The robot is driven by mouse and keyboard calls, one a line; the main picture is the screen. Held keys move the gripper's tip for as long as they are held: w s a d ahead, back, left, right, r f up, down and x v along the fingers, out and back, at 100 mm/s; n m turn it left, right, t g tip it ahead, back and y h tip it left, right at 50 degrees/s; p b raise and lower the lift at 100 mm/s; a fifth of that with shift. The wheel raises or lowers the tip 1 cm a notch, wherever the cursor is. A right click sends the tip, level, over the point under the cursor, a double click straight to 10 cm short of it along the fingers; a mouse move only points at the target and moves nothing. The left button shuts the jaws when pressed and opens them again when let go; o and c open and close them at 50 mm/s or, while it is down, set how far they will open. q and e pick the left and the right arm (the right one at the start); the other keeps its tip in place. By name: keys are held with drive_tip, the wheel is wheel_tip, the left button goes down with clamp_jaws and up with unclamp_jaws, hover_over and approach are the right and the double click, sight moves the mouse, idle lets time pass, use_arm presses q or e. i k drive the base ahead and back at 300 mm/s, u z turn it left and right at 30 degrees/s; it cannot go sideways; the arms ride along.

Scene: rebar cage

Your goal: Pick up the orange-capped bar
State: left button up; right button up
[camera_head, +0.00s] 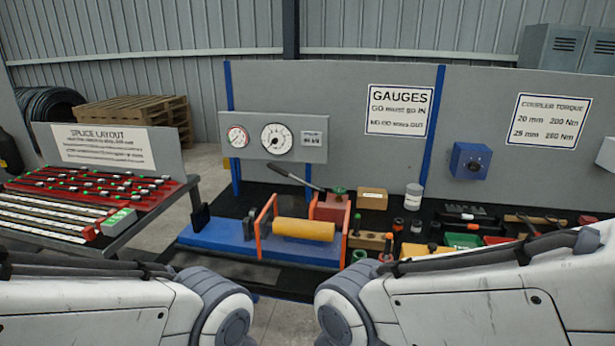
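Several bars lie side by side on a dark rack (150,226) at the left. The far ones lie among red parts (75,190) with small green and pale ends. The nearer ones are pale ribbed bars (45,218). I cannot make out an orange cap on any of them. Both my arms cross the bottom of the view, bent at grey joints near the middle. Neither of my grippers shows.
A blue press-like fixture (210,236) with orange uprights and a yellow cylinder (303,229) stands on the central bench. Small tools and blocks crowd the bench to its right. A sign board (110,148) stands behind the rack. A floor gap separates rack and bench.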

sight(387, 245)
drive_tip(key=z, duration=0.85)
drive_tip(key=i, duration=0.9)
drive_tip(key=z, duration=0.2)
